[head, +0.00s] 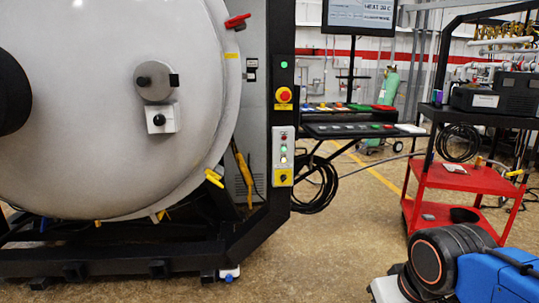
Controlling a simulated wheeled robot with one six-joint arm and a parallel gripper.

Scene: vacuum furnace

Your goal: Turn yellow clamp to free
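A yellow clamp (213,178) sits on the right lower rim of the large grey furnace door (90,110). It is tilted, sloping down to the right. A smaller yellow piece (162,214) shows at the bottom of the door rim, too small to make out fully. A red clamp (237,20) sits at the upper right of the rim. My gripper is not in view. Part of my arm, blue and black, shows in the lower right corner, well apart from the yellow clamp.
A black frame post with a control box (283,155) and a red emergency button (284,95) stands right of the door. A shelf with a keyboard-like panel (350,130) juts out behind it. A red cart (465,178) stands at the right. The floor between is clear.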

